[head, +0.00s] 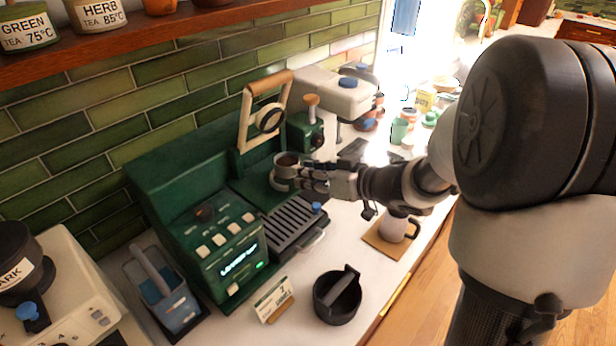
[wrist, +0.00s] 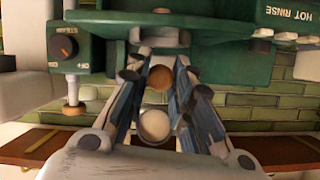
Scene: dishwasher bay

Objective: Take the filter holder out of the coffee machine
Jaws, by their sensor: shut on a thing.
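The green coffee machine (head: 215,235) stands against the tiled wall, and its wooden-handled lever (head: 268,82) is raised. The filter holder (head: 284,171) shows as a pale round cup with a dark top, at the machine's front above the slotted drip tray (head: 297,224). My gripper (head: 306,176) reaches in from the right and is shut on it. The gripper hides the handle in the head view. In the wrist view, round brown and cream parts (wrist: 155,124) show between my fingers (wrist: 157,92). I cannot tell whether the cup still touches the machine.
A black round container with a crossbar (head: 338,297) and a small sign (head: 273,299) stand in front of the machine. A white jug (head: 393,226) stands on a board at the counter edge. A grinder (head: 335,90) is behind. A steam knob (wrist: 65,47) is close left in the wrist view.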

